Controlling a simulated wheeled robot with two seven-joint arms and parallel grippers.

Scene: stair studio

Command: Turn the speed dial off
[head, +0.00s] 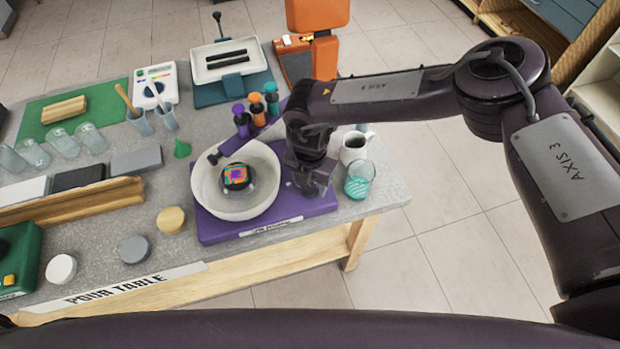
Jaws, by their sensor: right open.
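A purple spin machine (215,231) stands at the right part of the table, with a white round basin (208,200) on it. A dark round piece with a multicoloured painted top (237,177) sits in the basin. My right gripper (312,190) is open, pointing down over the right side of the purple base, just right of the basin. I cannot make out the speed dial; the gripper covers that part of the base, and whether it touches anything there is unclear. My left gripper is not in view.
A white cup (355,147) and a glass of teal liquid (358,184) stand close to the right of my gripper. Purple, orange and teal bottles (256,105) stand behind the basin. The table's front edge (130,284) is near.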

